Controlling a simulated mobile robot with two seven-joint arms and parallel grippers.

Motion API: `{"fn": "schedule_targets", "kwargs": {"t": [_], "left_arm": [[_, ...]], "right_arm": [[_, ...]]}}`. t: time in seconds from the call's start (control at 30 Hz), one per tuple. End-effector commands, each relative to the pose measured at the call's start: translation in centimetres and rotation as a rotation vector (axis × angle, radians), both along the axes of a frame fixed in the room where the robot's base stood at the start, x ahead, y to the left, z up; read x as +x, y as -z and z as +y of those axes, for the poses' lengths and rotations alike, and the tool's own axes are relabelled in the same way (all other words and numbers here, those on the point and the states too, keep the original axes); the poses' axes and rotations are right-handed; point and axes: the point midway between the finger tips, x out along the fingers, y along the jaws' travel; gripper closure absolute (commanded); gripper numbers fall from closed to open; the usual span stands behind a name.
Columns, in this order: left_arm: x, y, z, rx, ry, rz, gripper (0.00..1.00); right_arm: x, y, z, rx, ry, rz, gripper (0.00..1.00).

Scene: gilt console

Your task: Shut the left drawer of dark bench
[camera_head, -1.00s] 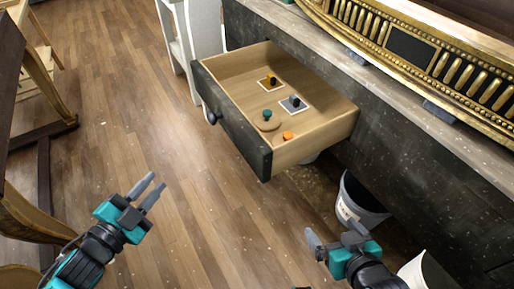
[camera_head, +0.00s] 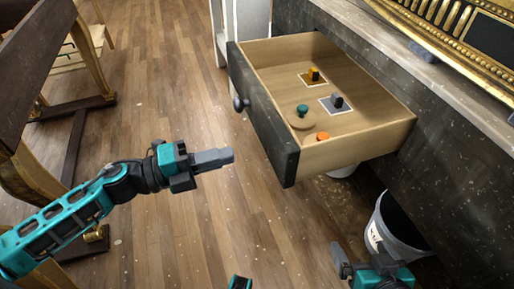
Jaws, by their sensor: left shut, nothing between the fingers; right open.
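The left drawer (camera_head: 262,118) of the dark bench (camera_head: 445,130) is pulled well out. Its dark front faces left and carries a round dark knob (camera_head: 240,103). Inside lie small items: a yellow-and-black piece (camera_head: 313,74) and a grey piece (camera_head: 337,101) on square pads, a green knob-like piece (camera_head: 302,110) on a round disc, and an orange piece (camera_head: 322,136). My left gripper (camera_head: 230,156) is shut and empty, left of the drawer front and apart from it in the picture. My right gripper (camera_head: 342,262) is open at the bottom, below the drawer, partly cut off.
A grey bucket (camera_head: 393,232) stands on the floor under the bench at right. A gilt ornate piece (camera_head: 455,25) rests on the bench top. Wooden chair-like furniture (camera_head: 30,170) stands at left. Wood floor (camera_head: 170,90) between is clear.

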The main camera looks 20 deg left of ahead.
Motion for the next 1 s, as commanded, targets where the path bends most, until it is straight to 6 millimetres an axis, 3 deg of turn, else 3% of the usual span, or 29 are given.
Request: {"fn": "schedule_targets", "kwargs": {"t": [0.2, 0.4, 1.0], "left_arm": [[2.3, -0.1, -3.4, -0.004, 0.001, -0.004, 1.0], [3.7, -0.1, -5.4, -0.003, -0.002, -0.001, 1.0], [4.3, 0.0, -6.3, -0.001, -0.001, 0.002, 1.0]], "right_arm": [[0.2, -0.2, 0.3, 0.011, 0.004, -0.008, 0.01], [0.2, -0.2, 0.3, 0.013, 0.002, -0.01, 0.01], [0.3, -0.1, 0.3, 0.007, -0.001, -0.008, 0.01]]}}
